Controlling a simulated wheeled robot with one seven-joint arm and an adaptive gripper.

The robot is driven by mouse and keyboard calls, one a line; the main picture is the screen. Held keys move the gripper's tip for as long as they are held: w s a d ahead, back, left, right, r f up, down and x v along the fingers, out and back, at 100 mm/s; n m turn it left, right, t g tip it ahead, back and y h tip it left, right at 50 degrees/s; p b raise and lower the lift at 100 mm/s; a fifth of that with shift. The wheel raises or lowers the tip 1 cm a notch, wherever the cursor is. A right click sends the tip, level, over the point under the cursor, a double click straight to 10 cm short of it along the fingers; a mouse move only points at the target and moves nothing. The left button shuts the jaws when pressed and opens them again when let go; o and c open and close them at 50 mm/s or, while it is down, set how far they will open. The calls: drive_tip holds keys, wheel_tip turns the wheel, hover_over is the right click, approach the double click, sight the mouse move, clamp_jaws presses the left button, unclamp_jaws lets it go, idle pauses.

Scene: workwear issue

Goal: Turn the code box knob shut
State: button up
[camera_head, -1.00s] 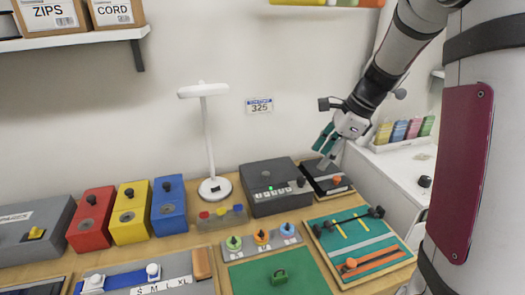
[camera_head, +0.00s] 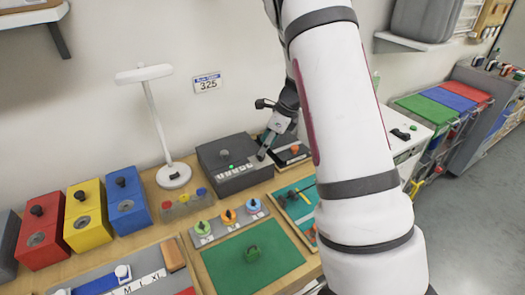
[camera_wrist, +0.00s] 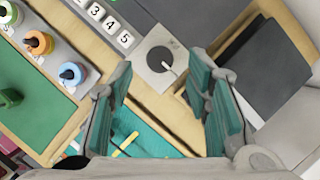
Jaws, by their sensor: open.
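The code box (camera_head: 226,150) is a dark grey box at the back of the bench, with a row of white number keys and a small green light on its front. Its keys also show in the wrist view (camera_wrist: 110,25). The knob (camera_wrist: 159,60) is round and black with a white pointer mark, on a light square plate beside the keys. In the head view my gripper hides the knob. My gripper (camera_head: 263,156) is at the right end of the code box, pointing down. In the wrist view its teal fingers (camera_wrist: 160,72) are apart, either side of the knob; contact cannot be told.
A dark flat case (camera_head: 290,150) lies just right of the code box. A white lamp (camera_head: 172,176) stands to its left. A strip with three coloured pieces (camera_head: 229,218) and a green mat (camera_head: 270,262) lie in front. My arm covers the bench's right side.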

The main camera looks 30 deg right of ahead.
drive_tip(key=shift+x, duration=1.95)
drive_tip(key=shift+c, duration=0.6)
clamp_jaws()
